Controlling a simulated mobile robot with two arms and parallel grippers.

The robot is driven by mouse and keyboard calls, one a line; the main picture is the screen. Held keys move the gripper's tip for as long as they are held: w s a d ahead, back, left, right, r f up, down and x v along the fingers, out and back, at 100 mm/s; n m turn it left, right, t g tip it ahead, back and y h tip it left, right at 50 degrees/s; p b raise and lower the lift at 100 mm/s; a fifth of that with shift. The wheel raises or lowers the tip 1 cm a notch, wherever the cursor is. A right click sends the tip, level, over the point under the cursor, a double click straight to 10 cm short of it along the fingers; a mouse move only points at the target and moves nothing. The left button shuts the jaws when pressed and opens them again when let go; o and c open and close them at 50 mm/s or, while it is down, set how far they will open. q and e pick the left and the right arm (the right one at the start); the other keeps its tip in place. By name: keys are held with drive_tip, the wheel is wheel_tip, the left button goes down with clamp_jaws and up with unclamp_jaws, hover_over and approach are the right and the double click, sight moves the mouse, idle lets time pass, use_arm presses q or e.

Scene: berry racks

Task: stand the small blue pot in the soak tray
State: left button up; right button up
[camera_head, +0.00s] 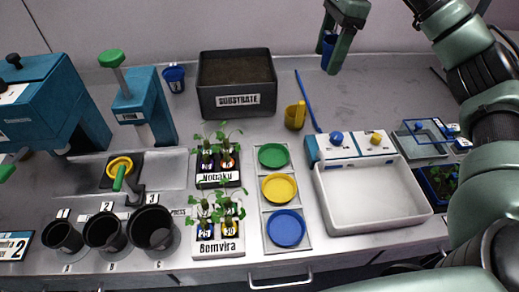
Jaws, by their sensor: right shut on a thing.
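My right gripper (332,51) is at the top of the view, right of centre, fingers pointing down. It is shut on a small blue pot (328,46), partly hidden by the fingers and held above the back of the bench. A wide, shallow white tray (372,221), which looks like the soak tray, stands at the right front, nearer than the gripper. It looks empty, with a blue knob and a yellow knob on the block at its back. My left gripper is not in view.
A black substrate box (237,108) stands at the back centre, with another blue cup (174,77) to its left. A yellow scoop (295,115) and a blue stick (307,101) lie between the box and white tray. Seedling racks (217,246) and coloured dishes (279,188) fill the middle.

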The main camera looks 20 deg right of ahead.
drive_tip(key=shift+a+f, duration=0.1)
drive_tip(key=shift+f, duration=0.5)
hover_over(311, 128)
drive_tip(key=f, duration=1.4)
drive_tip(key=shift+s+d+f, duration=0.1)
drive_tip(key=shift+s+d, duration=0.1)
drive_tip(key=shift+d, duration=0.05)
wheel_tip(311, 128, down, 5)
drive_tip(key=shift+r, duration=0.2)
drive_tip(key=shift+f, duration=0.15)
drive_tip(key=o, duration=1.1)
